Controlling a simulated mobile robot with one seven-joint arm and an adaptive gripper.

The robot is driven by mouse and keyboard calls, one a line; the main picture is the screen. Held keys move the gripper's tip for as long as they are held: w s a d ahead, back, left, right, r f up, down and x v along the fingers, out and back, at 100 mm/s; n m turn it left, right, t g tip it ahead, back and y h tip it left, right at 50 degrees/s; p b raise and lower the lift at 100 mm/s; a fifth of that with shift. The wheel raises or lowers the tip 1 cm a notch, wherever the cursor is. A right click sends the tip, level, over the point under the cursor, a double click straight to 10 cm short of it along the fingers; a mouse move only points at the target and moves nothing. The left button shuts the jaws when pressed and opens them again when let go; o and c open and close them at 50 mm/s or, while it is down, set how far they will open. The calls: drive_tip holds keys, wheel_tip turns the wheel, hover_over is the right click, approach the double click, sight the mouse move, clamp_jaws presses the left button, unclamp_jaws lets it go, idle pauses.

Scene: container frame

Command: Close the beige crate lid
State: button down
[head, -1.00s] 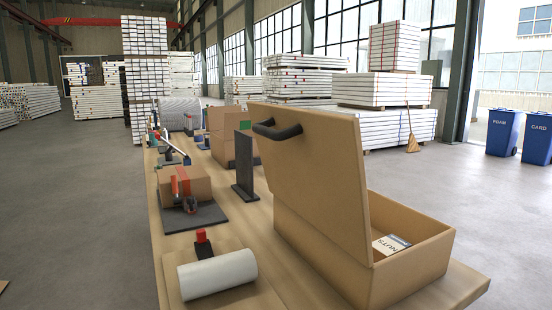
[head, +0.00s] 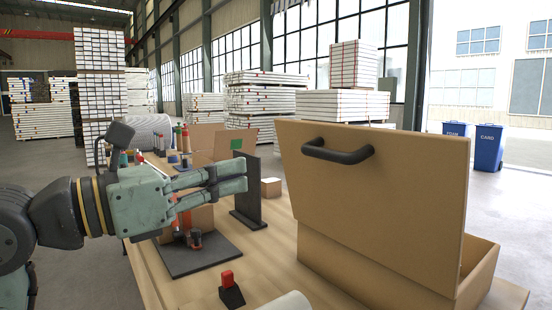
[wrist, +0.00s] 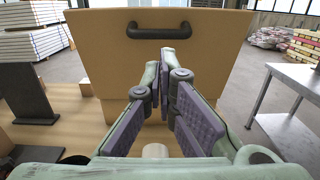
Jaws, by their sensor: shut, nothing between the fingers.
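The beige crate (head: 478,275) stands at the right of the wooden bench in the head view. Its lid (head: 400,205) is open and stands up, leaning back a little, with a black handle (head: 338,152) on the face toward me. The lid (wrist: 100,60) and handle (wrist: 158,30) also show in the wrist view, ahead of the fingers. My gripper (head: 245,176) is to the left of the lid in the head view, apart from it. Its fingers (wrist: 166,75) are shut and empty. The inside of the crate is mostly hidden behind the lid.
A dark upright plate (head: 246,190) stands on the bench beyond my gripper. A metal side table (wrist: 290,100) stands at the right in the wrist view.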

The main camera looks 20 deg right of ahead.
sight(323, 154)
drive_tip(key=p+x, duration=0.4)
drive_tip(key=x, duration=0.9)
drive_tip(key=shift+w+d, duration=0.15)
drive_tip(key=shift+d, duration=0.35)
drive_tip(key=shift+r, duration=0.15)
